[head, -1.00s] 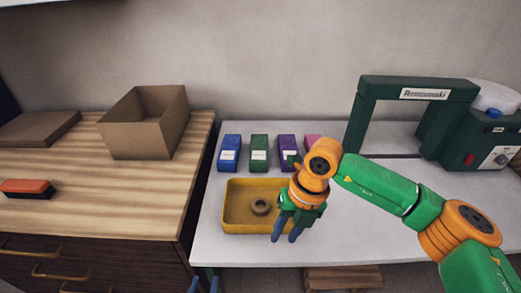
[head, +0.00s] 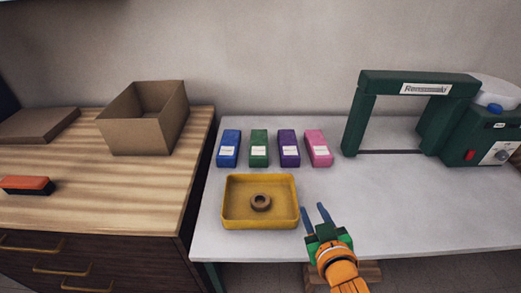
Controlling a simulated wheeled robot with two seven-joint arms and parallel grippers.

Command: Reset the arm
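My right gripper (head: 314,216) is at the front edge of the white table, just right of the yellow tray (head: 232,219). Its two blue fingers point away from me and are spread apart, with nothing between them. The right arm is low and comes in from the bottom of the head view. My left gripper is not in the head view.
A brown ring (head: 261,202) lies in the tray. Blue (head: 229,148), green (head: 259,148), purple (head: 288,148) and pink (head: 318,148) boxes stand behind it. A green machine (head: 463,135) stands at right. An open cardboard box (head: 134,137) is on the wooden cabinet (head: 120,185).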

